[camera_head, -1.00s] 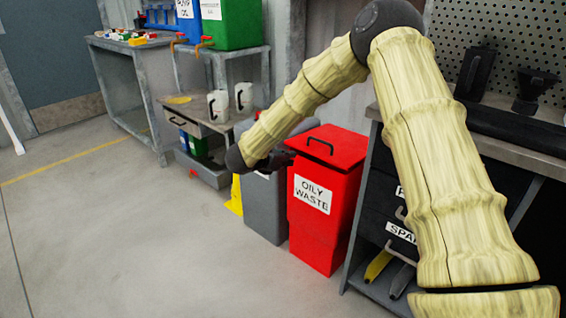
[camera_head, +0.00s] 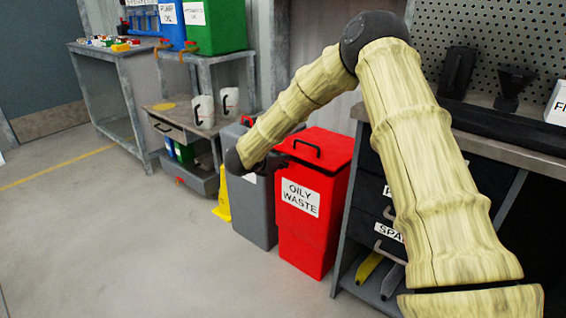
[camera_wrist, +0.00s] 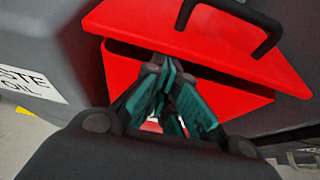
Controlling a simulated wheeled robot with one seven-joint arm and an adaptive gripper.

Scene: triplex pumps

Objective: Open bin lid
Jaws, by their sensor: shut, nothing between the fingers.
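The red bin labelled OILY WASTE (camera_head: 303,225) stands beside the storage bench, with a red lid (camera_head: 335,145) carrying a black handle (camera_head: 305,147). In the wrist view the lid (camera_wrist: 205,35) and its handle (camera_wrist: 232,20) are close in front. My gripper (camera_head: 280,160) is at the bin's upper left edge in the head view, partly hidden by my arm. In the wrist view my gripper (camera_wrist: 172,125) is shut and empty, its teal-padded fingers at the lid's edge, below the handle.
A grey bin (camera_head: 255,212) stands directly left of the red bin; its WASTE OIL label (camera_wrist: 30,83) shows in the wrist view. A yellow object (camera_head: 223,197) is beside it. The bench (camera_head: 490,135) is close on the right. The floor (camera_head: 120,230) in front is clear.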

